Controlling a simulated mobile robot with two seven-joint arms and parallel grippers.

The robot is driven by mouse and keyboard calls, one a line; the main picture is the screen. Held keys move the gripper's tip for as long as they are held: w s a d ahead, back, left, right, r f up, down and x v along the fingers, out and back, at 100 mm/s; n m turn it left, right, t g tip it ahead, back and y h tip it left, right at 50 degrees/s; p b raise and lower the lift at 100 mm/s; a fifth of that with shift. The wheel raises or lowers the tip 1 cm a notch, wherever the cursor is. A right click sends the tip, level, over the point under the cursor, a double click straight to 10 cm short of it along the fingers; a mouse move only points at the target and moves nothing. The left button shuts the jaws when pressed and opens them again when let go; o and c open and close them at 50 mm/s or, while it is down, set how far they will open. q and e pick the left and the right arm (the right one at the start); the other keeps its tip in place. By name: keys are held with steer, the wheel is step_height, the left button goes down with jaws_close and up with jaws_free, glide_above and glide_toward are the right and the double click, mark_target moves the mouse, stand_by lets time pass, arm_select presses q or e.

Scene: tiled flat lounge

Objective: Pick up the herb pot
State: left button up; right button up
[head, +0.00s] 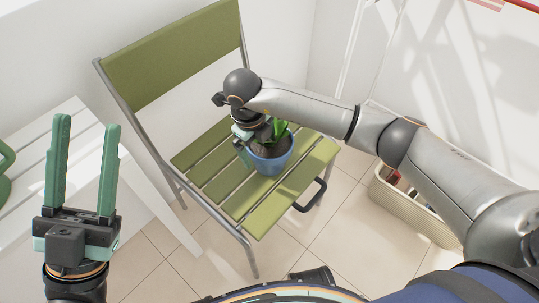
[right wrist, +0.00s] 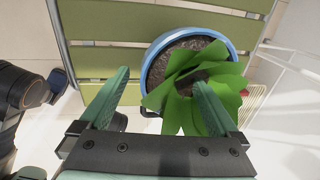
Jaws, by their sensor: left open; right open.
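The herb pot (head: 270,161) is a blue pot with dark soil and green leaves, upright on the slatted seat of a green folding chair (head: 262,212). In the right wrist view the pot (right wrist: 233,47) is seen from above, its leaves (right wrist: 190,92) spreading towards the gripper. My right gripper (right wrist: 158,92) is open; its right finger overlaps the leaves and its left finger is clear of the pot. In the head view the right wrist hides part of the pot's back left. My left gripper (head: 88,127) is open and empty, upright at the left, away from the chair.
A white slatted table (head: 143,190) stands at the left, with a green object (head: 5,172) at its edge. A woven basket (head: 412,212) with items inside stands on the floor to the right, under my right arm. Tiled floor (head: 327,242) is bare in front of the chair.

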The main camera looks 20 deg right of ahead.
steer(key=shift+w+d+f, duration=0.1)
steer(key=shift+f, duration=0.5)
steer(key=shift+c, duration=0.3)
steer(key=c, duration=1.1)
jaws_close()
